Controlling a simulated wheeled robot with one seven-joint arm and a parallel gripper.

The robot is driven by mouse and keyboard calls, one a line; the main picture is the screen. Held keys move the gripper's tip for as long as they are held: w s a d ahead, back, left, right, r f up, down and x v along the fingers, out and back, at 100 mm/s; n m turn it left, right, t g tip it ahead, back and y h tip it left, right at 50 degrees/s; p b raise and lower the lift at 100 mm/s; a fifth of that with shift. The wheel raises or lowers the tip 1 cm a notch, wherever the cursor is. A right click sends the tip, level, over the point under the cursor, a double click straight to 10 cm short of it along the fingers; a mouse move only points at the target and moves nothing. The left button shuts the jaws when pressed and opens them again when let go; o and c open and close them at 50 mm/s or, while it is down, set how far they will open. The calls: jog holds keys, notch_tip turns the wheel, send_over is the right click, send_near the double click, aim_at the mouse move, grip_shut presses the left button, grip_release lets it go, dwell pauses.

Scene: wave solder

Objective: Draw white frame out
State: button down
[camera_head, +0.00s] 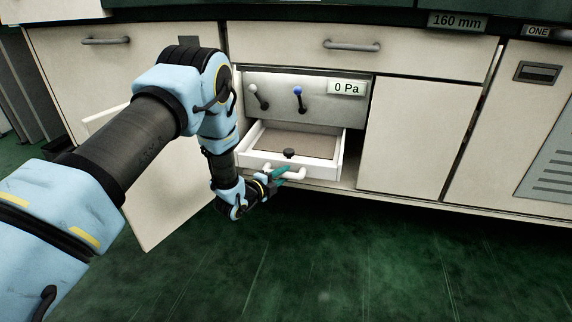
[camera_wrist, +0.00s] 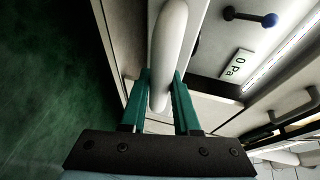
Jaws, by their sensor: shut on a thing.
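The white frame (camera_head: 318,172) is a shallow drawer-like tray with a grey-brown floor. It sticks out of an open bay in the cabinet, below a grey panel. A white bar handle (camera_head: 298,174) is on its front, with a dark knob (camera_head: 289,152) above it. My gripper (camera_head: 277,173) is at the left part of the handle. In the wrist view, the green fingers of my gripper (camera_wrist: 160,95) lie on both sides of the white handle (camera_wrist: 168,50) and are shut on it. How far the frame reaches into the bay is partly hidden.
The panel holds a white-tipped lever (camera_head: 258,97), a blue-tipped lever (camera_head: 299,98) and a "0 Pa" label (camera_head: 346,88). An open cabinet door (camera_head: 160,195) stands left, partly behind my arm. The green floor (camera_head: 380,260) in front is clear.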

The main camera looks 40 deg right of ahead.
jog(key=shift+s+a, duration=0.15)
jog(key=shift+a, duration=0.15)
jog(key=c, duration=0.7)
grip_release()
jog(key=shift+o, duration=0.2)
jog(key=p+v, duration=0.1)
jog(key=v, duration=0.9)
jog(key=shift+a+p, duration=0.35)
jog(key=shift+p, duration=0.05)
jog(key=shift+r, duration=0.1)
